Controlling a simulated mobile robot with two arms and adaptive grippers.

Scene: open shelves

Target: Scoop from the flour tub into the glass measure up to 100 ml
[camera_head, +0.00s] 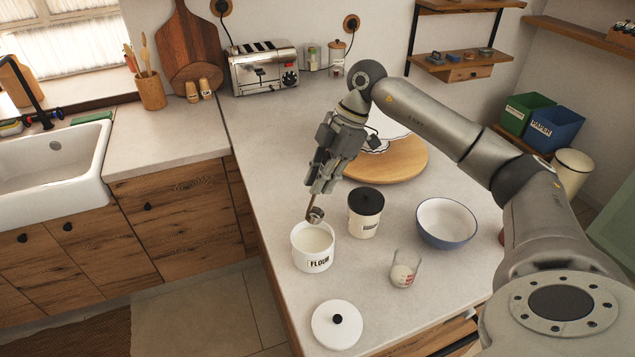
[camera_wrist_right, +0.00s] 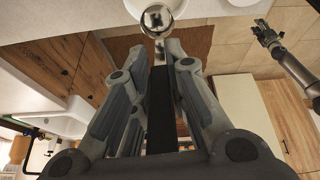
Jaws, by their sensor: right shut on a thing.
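The white flour tub (camera_head: 311,262), labelled FLOUR, stands open on the counter with pale flour (camera_head: 312,239) inside. My right gripper (camera_head: 322,186) is above it, shut on the handle of a metal scoop (camera_head: 315,215). The scoop's bowl hangs at the tub's far rim; contact is unclear. In the right wrist view the shiny scoop bowl (camera_wrist_right: 157,20) shows beyond the fingers. The glass measure (camera_head: 404,270), with red marks, stands to the right of the tub; its lower part looks white, but the level is unreadable. My left gripper (camera_wrist_right: 264,31) shows small in the right wrist view.
The tub's white lid (camera_head: 337,324) lies at the front. A black-lidded canister (camera_head: 364,218) stands close right of the tub, with a blue-and-white bowl (camera_head: 446,222) farther right. A round wooden board (camera_head: 395,163) lies behind. Counter is clear left of the tub.

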